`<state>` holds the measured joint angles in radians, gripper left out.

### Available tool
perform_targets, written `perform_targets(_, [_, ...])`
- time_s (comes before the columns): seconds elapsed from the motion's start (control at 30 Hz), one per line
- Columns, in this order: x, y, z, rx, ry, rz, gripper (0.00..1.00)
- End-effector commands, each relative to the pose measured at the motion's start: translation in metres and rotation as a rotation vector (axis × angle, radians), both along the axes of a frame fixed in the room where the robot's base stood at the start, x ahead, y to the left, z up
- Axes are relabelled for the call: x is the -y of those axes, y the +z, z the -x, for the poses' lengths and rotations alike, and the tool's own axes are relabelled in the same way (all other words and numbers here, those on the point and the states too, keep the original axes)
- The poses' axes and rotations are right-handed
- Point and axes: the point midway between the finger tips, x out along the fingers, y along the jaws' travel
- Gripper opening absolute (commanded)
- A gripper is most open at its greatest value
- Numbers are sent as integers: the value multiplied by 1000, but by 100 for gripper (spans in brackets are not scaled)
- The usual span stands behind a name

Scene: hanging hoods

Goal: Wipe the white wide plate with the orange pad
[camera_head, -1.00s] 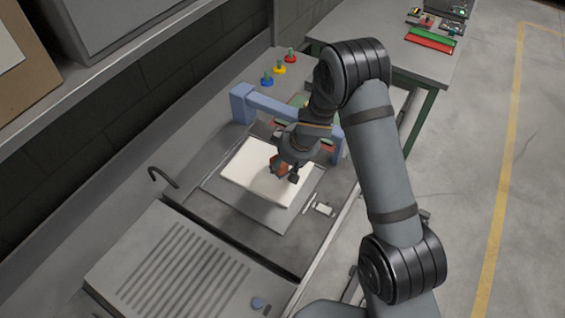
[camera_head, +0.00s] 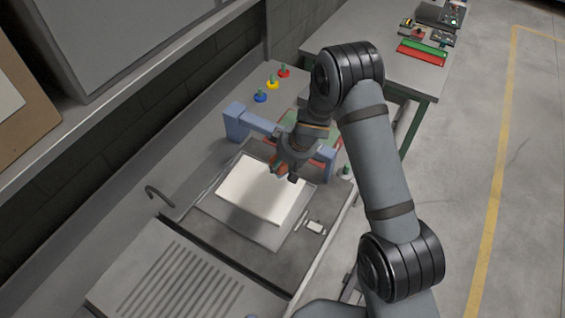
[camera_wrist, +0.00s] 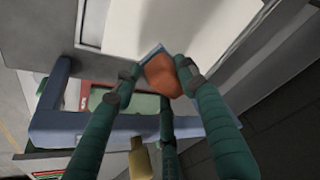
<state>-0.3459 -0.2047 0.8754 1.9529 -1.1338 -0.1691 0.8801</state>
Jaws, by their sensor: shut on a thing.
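The white wide plate (camera_head: 250,194) lies flat on a grey surface, and its face also shows at the top of the wrist view (camera_wrist: 190,25). My gripper (camera_head: 285,174) is over the plate's far edge. In the wrist view its green fingers (camera_wrist: 160,78) are closed around the orange pad (camera_wrist: 162,74). I cannot tell whether the pad touches the plate. The gripper and its shadow cover part of the plate.
A blue arch-like frame (camera_head: 238,121) stands just beyond the plate, close to my gripper. Blue, yellow and red knobs (camera_head: 272,83) sit behind it. A ribbed grey panel (camera_head: 185,265) lies nearer. A bench with green and red bars (camera_head: 422,52) stands at the back.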

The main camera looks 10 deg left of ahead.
Motion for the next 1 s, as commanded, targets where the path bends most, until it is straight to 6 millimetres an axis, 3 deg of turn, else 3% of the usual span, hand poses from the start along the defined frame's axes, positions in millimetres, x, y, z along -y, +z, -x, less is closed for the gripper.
perform_targets(0.03, [0,9,0,0,1,0,17])
perform_targets(0.33, [1,32,-1,1,-1,0,17])
perform_targets(1.0, [1,32,-1,1,-1,0,17])
